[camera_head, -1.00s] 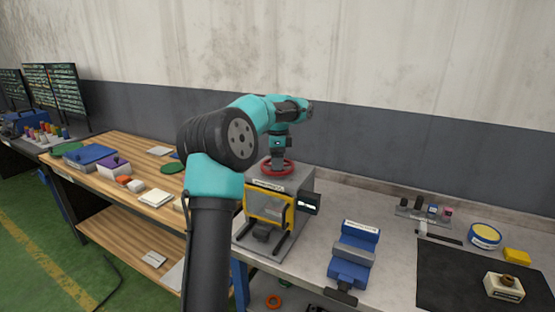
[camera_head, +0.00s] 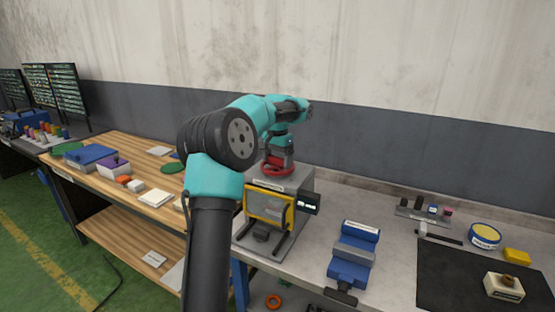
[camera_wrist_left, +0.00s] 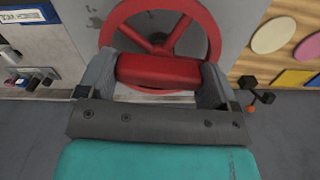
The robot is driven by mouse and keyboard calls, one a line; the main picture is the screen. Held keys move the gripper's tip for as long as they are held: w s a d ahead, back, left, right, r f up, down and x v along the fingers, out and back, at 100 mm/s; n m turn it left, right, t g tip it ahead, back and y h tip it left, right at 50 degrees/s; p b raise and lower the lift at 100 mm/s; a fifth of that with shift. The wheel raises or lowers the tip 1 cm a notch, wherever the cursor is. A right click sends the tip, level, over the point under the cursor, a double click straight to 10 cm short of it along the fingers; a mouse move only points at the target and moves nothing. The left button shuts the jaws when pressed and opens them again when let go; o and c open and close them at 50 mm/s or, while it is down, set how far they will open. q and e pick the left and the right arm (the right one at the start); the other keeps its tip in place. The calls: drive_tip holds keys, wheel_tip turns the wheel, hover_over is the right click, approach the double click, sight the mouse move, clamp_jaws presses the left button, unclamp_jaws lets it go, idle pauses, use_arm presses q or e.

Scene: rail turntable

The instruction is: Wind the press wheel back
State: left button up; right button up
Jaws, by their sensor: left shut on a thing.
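The red press wheel (camera_head: 278,170) lies flat on top of the grey press (camera_head: 299,185), which has a yellow-framed front window. In the left wrist view the wheel (camera_wrist_left: 183,20) shows its rim and spokes. My left gripper (camera_head: 280,162) points down at the wheel from above. In the wrist view its two fingers (camera_wrist_left: 158,75) are shut on a red block-shaped grip (camera_wrist_left: 157,70) at the wheel's near rim. My right gripper is not in view.
A small display (camera_head: 308,204) sticks out from the press's right side. A blue vise (camera_head: 352,256) stands to the right on the grey bench. A wooden table (camera_head: 127,194) with several small items is at left.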

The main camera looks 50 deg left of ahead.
use_arm(q)
drive_tip(key=n, duration=0.4)
drive_tip(key=shift+n, duration=0.3)
drive_tip(key=n, duration=0.4)
drive_tip(key=shift+n, duration=0.3)
drive_tip(key=n, duration=0.4)
drive_tip(key=shift+n, duration=0.3)
drive_tip(key=n, duration=1.3)
drive_tip(key=shift+n, duration=0.3)
drive_tip(key=n, duration=0.4)
drive_tip(key=shift+n, duration=2.2)
